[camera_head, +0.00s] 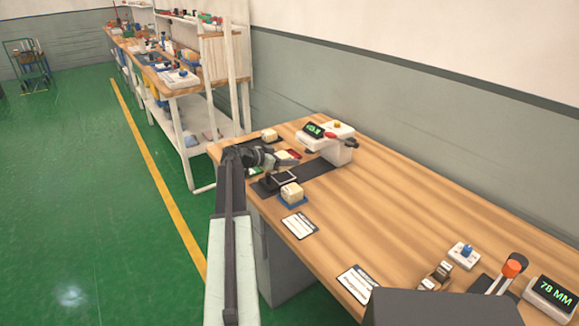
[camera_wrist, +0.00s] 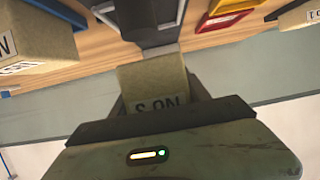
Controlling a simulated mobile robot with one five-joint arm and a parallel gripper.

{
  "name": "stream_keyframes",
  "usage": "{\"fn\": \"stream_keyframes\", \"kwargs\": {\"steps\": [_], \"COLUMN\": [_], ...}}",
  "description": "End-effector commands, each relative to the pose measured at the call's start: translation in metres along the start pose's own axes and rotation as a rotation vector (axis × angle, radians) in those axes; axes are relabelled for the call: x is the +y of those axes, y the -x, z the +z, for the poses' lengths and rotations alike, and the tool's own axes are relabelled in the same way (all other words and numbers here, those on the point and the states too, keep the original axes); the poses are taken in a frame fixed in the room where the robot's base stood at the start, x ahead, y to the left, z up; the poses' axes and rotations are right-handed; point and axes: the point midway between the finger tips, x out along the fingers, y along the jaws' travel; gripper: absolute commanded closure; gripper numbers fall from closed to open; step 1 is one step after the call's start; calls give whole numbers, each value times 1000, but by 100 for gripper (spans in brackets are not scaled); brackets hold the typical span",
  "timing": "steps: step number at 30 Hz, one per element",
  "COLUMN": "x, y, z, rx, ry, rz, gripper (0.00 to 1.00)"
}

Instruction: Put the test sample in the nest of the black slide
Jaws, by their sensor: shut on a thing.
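A beige block with a printed label, seen upside down, is in my gripper (camera_wrist: 158,100) in the wrist view. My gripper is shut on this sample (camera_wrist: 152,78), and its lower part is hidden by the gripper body. Directly beyond it is a dark grey part with raised sides (camera_wrist: 146,14), perhaps the black slide; I cannot tell whether the sample touches it. The held sample cannot be made out there.
Another beige block (camera_head: 291,190) sits in a blue tray at the front edge; one (camera_head: 269,134) stands behind. Red (camera_wrist: 222,19) and yellow (camera_wrist: 232,4) trays lie close by. The middle table (camera_head: 400,205) is clear.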

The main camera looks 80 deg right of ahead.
Motion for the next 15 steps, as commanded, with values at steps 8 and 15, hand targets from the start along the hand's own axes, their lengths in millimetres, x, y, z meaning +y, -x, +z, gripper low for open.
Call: {"fn": "stream_keyframes", "kwargs": {"steps": [8, 15], "x": [-4, -4], "y": [-22, -20], "z": [36, 31], "rx": [0, 0], "ry": [0, -1], "rz": [1, 1], "gripper": [85, 85]}}
